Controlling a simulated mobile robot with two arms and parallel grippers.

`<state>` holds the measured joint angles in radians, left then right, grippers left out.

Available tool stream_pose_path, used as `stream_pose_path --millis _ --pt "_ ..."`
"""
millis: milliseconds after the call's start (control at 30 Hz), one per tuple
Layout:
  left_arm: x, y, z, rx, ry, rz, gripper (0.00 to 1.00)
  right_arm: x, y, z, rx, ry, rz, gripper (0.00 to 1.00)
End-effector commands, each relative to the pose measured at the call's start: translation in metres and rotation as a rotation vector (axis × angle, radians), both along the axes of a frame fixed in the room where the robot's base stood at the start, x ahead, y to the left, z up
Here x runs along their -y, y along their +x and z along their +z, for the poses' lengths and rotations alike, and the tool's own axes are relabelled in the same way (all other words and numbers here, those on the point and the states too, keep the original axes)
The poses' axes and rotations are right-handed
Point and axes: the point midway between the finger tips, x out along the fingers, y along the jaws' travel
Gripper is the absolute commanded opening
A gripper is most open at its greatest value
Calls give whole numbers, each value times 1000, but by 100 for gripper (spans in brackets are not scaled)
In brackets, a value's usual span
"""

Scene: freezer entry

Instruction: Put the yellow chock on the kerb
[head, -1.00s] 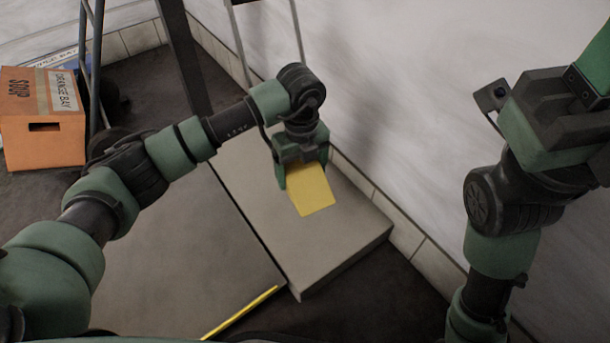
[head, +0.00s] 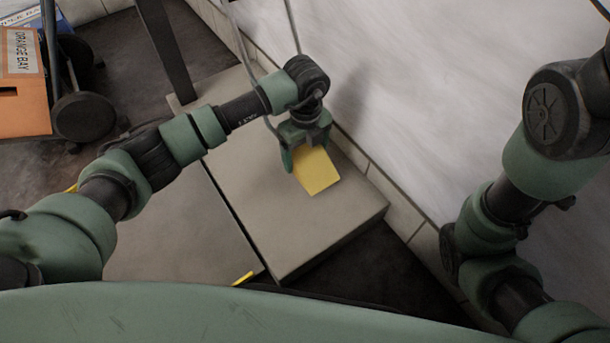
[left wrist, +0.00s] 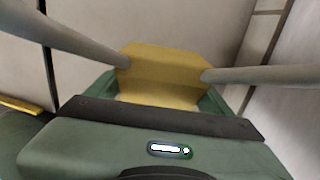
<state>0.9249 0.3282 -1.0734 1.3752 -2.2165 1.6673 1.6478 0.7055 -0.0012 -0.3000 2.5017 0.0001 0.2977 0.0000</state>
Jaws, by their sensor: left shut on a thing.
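The yellow chock (head: 318,172) is in my left gripper (head: 308,155), which is shut on it, over the near half of the raised grey kerb (head: 255,215). In the left wrist view the chock (left wrist: 160,75) sits between the two fingers, with the pale kerb surface behind it. I cannot tell whether its underside touches the kerb top or hangs just above it. My right arm is at the right of the head view, but its gripper is outside the picture.
A white wall with a tiled base (head: 395,205) runs along the kerb's right side. A lower grey plate (head: 180,235) with a yellow edge lies left of the kerb. An orange box (head: 22,95) on a wheeled cart stands at the far left. Dark floor is free beyond the kerb's near end.

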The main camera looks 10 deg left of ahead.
Motion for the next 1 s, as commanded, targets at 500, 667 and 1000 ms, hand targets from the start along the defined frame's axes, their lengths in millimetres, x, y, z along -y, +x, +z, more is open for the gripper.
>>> stream_pose_path --millis 500,667,1000 --pt "1 1 -61 2 -2 -1 12 0 1 -44 -3 -1 -1 36" --pt "0 1 -69 4 -1 0 12 0 2 -49 -4 -2 -1 36" --pt "0 0 -71 1 1 0 87 0 2 -47 -4 -2 -1 36"
